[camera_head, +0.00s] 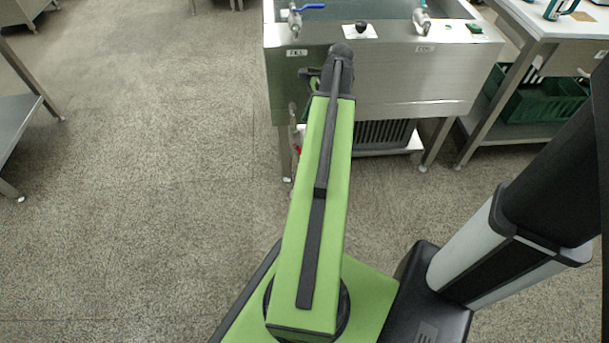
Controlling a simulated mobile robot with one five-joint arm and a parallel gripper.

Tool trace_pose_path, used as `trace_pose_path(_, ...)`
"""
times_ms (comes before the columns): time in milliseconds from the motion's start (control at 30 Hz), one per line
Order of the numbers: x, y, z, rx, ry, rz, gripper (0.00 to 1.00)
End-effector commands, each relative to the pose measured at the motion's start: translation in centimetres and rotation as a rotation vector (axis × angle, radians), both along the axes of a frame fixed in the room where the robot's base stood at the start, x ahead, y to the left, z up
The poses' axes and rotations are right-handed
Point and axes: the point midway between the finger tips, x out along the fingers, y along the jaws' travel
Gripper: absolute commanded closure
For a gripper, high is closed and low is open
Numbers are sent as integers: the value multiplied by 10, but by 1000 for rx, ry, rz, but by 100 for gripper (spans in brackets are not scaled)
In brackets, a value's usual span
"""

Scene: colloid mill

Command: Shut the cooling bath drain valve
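The cooling bath (400,85) is a stainless tank at the top centre, with its open basin at the back. On its front left, a metal pipe fitting (293,118) hangs low beside my arm. A small red part (299,151) shows at its lower end, mostly hidden by my green arm; it may be the drain valve's handle, and its position cannot be read. My arm reaches forward to the bath's front left. Dark parts at the arm's far end (312,77) show beside the bath wall. My gripper's fingers cannot be made out.
A blue-handled tap (308,7) and another fitting (422,20) sit on the bath's rim, with a dark knob (361,29) between. A bench with a green crate (545,103) stands right. A grey table (18,110) stands left. The floor (150,150) between is clear.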

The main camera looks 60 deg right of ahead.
Motion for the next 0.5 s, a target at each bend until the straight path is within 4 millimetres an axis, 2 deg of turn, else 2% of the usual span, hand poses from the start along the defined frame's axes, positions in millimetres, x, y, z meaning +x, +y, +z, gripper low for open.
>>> trace_pose_path(33,-19,-14,-21,17,-1,-74,69)
trace_pose_path(100,-35,-24,-25,36,-1,-144,69)
trace_pose_path(200,-46,-30,-26,48,-2,-190,69)
trace_pose_path(367,-45,-29,-28,49,-1,-194,69)
trace_pose_path(500,-39,-24,-50,48,-1,-191,69)
